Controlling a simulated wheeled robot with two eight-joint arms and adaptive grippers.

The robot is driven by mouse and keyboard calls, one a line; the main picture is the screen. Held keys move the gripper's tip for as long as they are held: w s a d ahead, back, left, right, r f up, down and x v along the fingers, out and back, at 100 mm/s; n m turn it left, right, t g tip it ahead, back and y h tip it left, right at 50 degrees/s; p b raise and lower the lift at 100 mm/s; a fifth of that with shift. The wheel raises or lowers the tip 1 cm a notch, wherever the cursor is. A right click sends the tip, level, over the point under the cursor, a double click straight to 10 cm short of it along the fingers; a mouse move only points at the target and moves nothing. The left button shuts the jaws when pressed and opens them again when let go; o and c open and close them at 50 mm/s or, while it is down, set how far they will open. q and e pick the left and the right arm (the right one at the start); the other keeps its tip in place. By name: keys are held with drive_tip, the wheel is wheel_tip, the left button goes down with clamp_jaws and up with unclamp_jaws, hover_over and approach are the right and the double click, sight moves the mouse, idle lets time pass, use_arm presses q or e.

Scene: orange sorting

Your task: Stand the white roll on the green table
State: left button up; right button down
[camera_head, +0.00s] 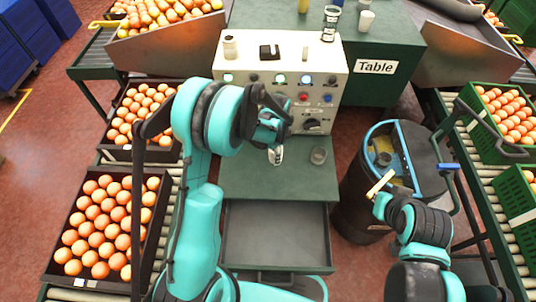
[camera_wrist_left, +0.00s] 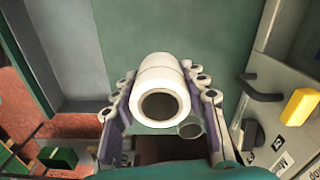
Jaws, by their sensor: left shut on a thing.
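The white roll (camera_wrist_left: 158,78) is between the two fingers of my left gripper (camera_wrist_left: 163,112) in the left wrist view, its hollow end facing the camera. My left gripper (camera_head: 275,150) is shut on it in front of the control console, above the small green worktop (camera_head: 250,182). In the head view the roll is mostly hidden by the gripper. The green table (camera_head: 396,38) with the "Table" sign stands behind the console. My right gripper (camera_head: 384,200) is low at the right, by the black bin; its fingers are not clear.
A console (camera_head: 243,95) with buttons stands between the worktop and the table. A small glass (camera_head: 318,156) sits on the worktop. A jar (camera_head: 330,22) and white cup (camera_head: 366,20) stand at the back. Crates of oranges (camera_head: 100,228) line both sides. A black bin (camera_head: 352,195) is at right.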

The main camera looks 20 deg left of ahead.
use_arm(q)
drive_tip(key=b, duration=0.4)
hover_over(246, 170)
wheel_tip(246, 170, down, 7)
drive_tip(key=shift+d+r, duration=0.1)
drive_tip(key=shift+d, duration=0.05)
wheel_tip(246, 170, down, 4)
drive_tip(key=b, duration=0.2)
drive_tip(key=shift+b, duration=0.35)
drive_tip(key=o, duration=1.1)
drive_tip(key=shift+o, duration=0.2)
